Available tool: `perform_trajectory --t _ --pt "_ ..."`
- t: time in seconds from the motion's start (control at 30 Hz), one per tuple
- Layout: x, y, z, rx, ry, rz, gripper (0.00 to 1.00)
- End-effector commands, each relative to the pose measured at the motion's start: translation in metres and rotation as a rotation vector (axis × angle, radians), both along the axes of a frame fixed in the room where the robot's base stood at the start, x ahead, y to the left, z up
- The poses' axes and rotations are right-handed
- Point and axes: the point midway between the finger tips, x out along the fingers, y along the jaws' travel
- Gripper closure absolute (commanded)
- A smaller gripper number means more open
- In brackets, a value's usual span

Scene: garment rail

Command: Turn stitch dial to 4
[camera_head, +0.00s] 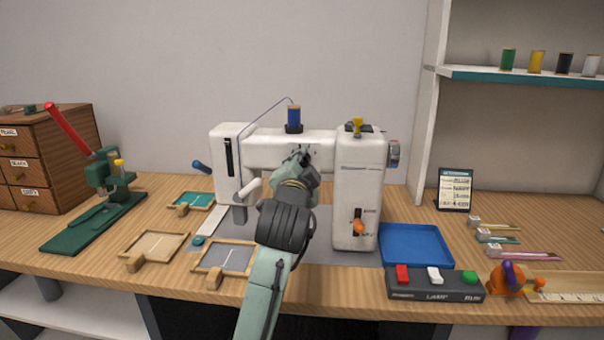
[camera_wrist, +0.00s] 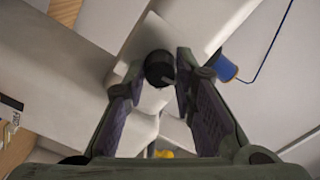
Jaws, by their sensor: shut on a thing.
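The white sewing machine (camera_head: 270,150) stands on the bench's grey mat in the middle of the head view. Its stitch dial (camera_wrist: 159,66) shows in the wrist view as a black round knob with a light pointer mark, between my two fingers. My gripper (camera_head: 303,160) is at the front of the machine's upper arm and is shut on the dial; its fingers also show in the wrist view (camera_wrist: 160,82). In the head view my gripper covers most of the dial. The number the pointer stands at cannot be read.
A blue thread spool (camera_head: 293,117) stands on top of the machine. A blue tray (camera_head: 416,244) and a switch box (camera_head: 435,290) lie to the right. A green press (camera_head: 105,190) stands left, and small framed trays (camera_head: 225,257) lie in front.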

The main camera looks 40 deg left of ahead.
Motion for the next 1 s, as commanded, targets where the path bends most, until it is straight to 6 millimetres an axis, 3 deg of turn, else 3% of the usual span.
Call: perform_trajectory --t 0.5,1.0 --pt "-0.0002 0.0003 -0.0006 0.309 0.189 0.0 1.0" --pt "0.0 0.0002 0.0005 0.378 0.23 -0.001 1.0"
